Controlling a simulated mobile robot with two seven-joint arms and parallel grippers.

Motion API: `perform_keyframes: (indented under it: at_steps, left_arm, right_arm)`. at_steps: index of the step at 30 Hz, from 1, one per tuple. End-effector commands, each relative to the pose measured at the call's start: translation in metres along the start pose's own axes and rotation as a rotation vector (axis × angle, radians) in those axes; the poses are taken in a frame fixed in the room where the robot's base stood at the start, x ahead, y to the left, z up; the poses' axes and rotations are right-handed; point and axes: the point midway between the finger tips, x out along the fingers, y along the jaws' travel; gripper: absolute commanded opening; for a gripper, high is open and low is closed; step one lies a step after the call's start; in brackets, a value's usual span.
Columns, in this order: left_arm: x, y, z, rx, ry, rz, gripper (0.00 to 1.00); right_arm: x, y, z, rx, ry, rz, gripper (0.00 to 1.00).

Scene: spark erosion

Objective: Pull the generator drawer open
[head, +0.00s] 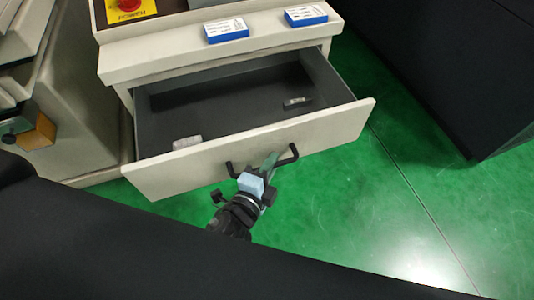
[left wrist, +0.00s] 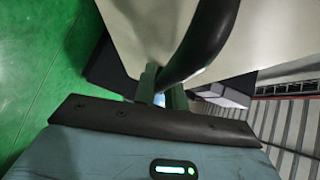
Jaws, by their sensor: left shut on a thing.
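The generator drawer (head: 330,132) has a cream front and a dark grey inside, and it stands well out of its cabinet in the head view. Its black bar handle (head: 234,171) is on the middle of the front; the handle also shows large in the left wrist view (left wrist: 205,38). My left gripper (head: 270,162) is at the handle and shut on it. In the left wrist view its green fingers (left wrist: 160,90) meet the black bar. Part of the handle is hidden behind the fingers. My right gripper is not in view.
In the drawer lie a pale small block (head: 187,142) and a small grey piece (head: 297,102). Two blue-and-white boxes (head: 226,31) (head: 306,16) sit on the ledge above. A red button (head: 129,5) is at the top left. A dark cabinet (head: 450,75) stands right; green floor (head: 400,190) is clear.

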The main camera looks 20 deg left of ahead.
Motion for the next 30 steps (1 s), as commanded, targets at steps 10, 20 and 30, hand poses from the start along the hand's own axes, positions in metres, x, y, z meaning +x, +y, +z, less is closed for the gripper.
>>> perform_keyframes:
  at_steps: [10,20,30]
  left_arm:
    - [-0.0032,0.0017,-0.0024,0.0,-0.001,0.002,0.0]
    - [-0.0029,0.0014,-0.0024,0.0,-0.001,0.001,0.34]
    - [-0.0098,0.0017,-0.0026,0.0,0.0,0.001,0.34]
  right_arm:
    - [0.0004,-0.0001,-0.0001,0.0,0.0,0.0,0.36]
    - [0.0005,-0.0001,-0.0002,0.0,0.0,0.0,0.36]
    - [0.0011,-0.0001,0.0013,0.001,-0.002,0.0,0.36]
